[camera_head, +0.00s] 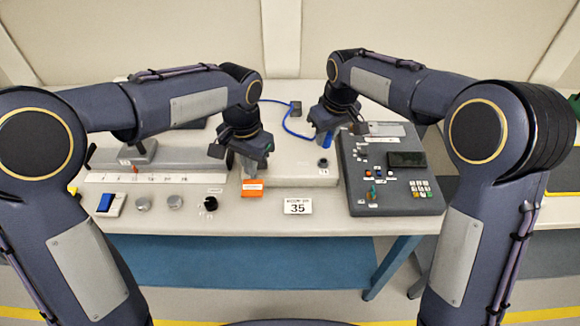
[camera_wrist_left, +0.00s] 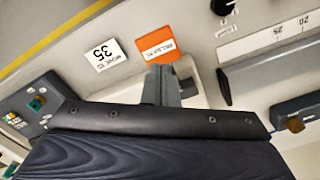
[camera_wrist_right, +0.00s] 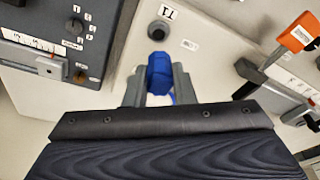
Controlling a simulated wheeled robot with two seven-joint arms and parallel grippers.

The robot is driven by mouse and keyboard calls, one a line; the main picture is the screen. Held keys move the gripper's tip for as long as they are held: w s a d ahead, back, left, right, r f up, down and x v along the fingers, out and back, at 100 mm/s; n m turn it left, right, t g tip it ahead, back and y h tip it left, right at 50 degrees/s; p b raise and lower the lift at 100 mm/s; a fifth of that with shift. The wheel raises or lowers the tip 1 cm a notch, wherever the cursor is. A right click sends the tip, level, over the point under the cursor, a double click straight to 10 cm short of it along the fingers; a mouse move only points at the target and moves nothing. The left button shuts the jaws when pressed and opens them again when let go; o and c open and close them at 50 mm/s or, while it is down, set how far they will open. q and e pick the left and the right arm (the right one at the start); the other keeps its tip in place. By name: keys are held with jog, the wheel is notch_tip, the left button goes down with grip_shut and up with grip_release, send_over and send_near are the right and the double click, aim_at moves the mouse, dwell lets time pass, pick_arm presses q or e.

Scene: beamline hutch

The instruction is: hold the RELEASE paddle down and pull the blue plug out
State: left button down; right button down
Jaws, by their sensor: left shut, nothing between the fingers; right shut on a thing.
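The orange RELEASE paddle (camera_head: 252,188) is at the front edge of the light housing; it also shows in the left wrist view (camera_wrist_left: 157,45). My left gripper (camera_head: 251,172) is shut and empty, its fingertips at the paddle's rear part; I cannot tell whether they press it. My right gripper (camera_wrist_right: 158,78) is shut on the blue plug (camera_wrist_right: 160,72), which also shows in the head view (camera_head: 320,138). The plug is apart from the dark round socket (camera_wrist_right: 158,31), whose opening is visible. The socket also shows in the head view (camera_head: 323,162). A blue cable (camera_head: 291,129) trails from the plug.
A dark control panel (camera_head: 388,178) with buttons and a screen stands right of the housing. A ruler rail (camera_head: 150,178), knobs and a blue rocker switch (camera_head: 106,203) are on the left. A "35" card (camera_head: 298,206) lies at the front of the bench.

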pick_arm(q)
jog(key=shift+r, duration=0.1)
notch_tip(320, 180, up, 12)
dwell(0.7)
